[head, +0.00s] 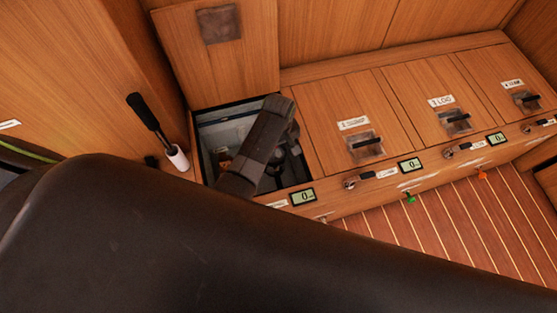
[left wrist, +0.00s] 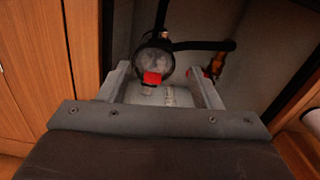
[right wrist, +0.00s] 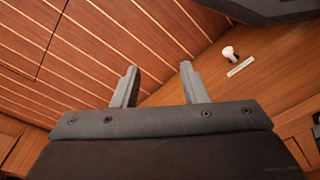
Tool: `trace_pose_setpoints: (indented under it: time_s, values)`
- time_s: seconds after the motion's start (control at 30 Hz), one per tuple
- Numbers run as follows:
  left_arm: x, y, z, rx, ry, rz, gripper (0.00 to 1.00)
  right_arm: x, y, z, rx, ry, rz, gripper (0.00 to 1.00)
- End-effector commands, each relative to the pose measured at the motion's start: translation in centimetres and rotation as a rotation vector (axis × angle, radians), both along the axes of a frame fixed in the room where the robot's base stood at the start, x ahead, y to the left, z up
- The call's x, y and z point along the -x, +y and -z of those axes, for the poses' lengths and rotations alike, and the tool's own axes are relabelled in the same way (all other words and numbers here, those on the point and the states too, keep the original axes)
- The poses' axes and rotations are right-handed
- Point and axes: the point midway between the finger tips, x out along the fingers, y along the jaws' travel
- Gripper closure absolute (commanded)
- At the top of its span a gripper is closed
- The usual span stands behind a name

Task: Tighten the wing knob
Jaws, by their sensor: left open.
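A round clear-topped housing (left wrist: 160,60) with dark hoses stands inside the open locker in the left wrist view. A small red piece (left wrist: 152,78) sits at its near edge; it may be the wing knob, but its shape is too small to be sure. My left gripper (left wrist: 158,74) is open, its fingers on either side of the red piece in the picture, with no visible contact. In the head view my left gripper (head: 291,142) reaches down into the locker and hides much of its inside. My right gripper (right wrist: 158,68) is open and empty, over the wooden floor and a panel.
The locker's raised lid (head: 220,50) stands behind the opening. Closed hatches with latches (head: 366,146) line the bench to the right. A black-handled lever (head: 145,113) stands left of the opening. A white knob (right wrist: 229,52) shows in the right wrist view. My dark arm covers the foreground.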

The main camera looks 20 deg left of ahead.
Motion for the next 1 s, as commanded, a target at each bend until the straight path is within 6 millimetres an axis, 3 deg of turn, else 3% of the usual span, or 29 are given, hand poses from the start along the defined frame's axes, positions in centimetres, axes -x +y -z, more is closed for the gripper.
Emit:
trace_pose_setpoints:
  time_s: [0.2,0.4,0.6,0.93,1.0]
  values:
    - [0.0,0.0,4.9,-0.001,0.002,0.001,0.42,-1.0,0.5,-1.4,-0.028,-0.074,0.0,0.61]
    - [0.0,0.0,8.0,-0.001,0.001,0.001,0.42,-1.8,1.0,-3.0,-0.054,-0.144,-0.005,0.61]
    - [0.0,0.0,9.3,0.0,0.0,0.0,0.42,-2.0,1.3,-4.0,-0.066,-0.178,-0.009,0.61]
    - [0.0,0.0,9.5,0.0,0.0,0.0,0.42,-2.1,1.3,-4.2,-0.069,-0.183,-0.009,0.61]
    - [0.0,0.0,9.5,0.0,0.0,0.0,0.51,-2.1,1.3,-4.2,-0.069,-0.183,-0.009,0.61]
